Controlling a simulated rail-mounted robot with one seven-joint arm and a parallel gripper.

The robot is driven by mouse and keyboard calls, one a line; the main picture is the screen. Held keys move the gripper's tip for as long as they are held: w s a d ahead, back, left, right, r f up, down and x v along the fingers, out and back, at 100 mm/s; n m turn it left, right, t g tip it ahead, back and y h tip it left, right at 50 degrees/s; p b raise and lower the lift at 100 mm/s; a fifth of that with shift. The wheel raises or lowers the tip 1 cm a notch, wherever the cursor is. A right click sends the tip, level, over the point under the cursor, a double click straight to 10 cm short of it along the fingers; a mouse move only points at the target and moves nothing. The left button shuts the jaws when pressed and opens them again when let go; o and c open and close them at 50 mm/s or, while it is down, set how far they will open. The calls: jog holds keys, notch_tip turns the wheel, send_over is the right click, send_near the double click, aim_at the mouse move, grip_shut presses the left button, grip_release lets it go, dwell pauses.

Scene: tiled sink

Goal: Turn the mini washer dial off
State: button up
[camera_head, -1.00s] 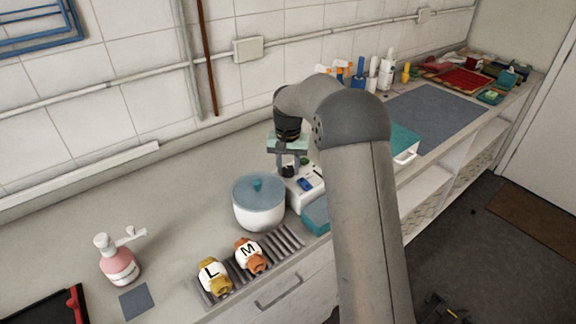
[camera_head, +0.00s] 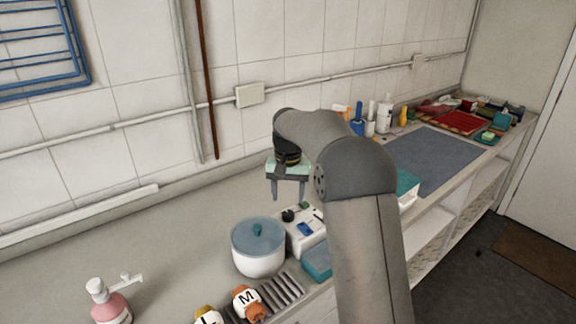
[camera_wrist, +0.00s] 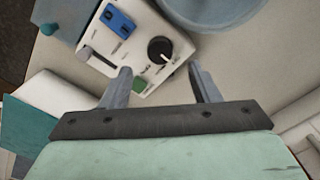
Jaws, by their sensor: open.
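The mini washer is a white tub (camera_head: 258,262) with a translucent blue lid, beside a white control panel (camera_head: 308,238). Its black dial (camera_head: 288,215) is at the panel's back left. In the wrist view the dial (camera_wrist: 160,50) shows a pale pointer mark angled toward its lower right; its labels are too small to read. My gripper (camera_head: 288,194) is open and empty, apart from the dial and above it. In the wrist view the dial sits just beyond and between the two fingertips (camera_wrist: 160,78).
The panel also has a blue switch (camera_wrist: 117,20), a slider (camera_wrist: 97,57) and a green button (camera_wrist: 139,85). A ribbed rack (camera_head: 283,292) with two lettered bottles is in front of the tub. A pink pump bottle (camera_head: 110,305) stands left. The counter behind the tub is clear.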

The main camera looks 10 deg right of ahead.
aim_at(288, 213)
notch_tip(288, 213, up, 11)
jog(key=shift+r, duration=0.2)
jog(key=shift+s, duration=0.1)
jog(key=s+f+n, duration=0.1)
jog(key=s+f, duration=0.3)
jog(key=s, duration=0.8)
jog(key=s+f+n, duration=0.1)
jog(key=s+f, duration=0.4)
jog(key=s, duration=0.8)
jog(key=s+f+n, duration=0.1)
jog(key=s+f, duration=0.3)
jog(key=s, duration=0.9)
jog(key=shift+f+n+t, duration=0.3)
jog(key=shift+f+n, duration=0.05)
jog(key=shift+n, duration=0.05)
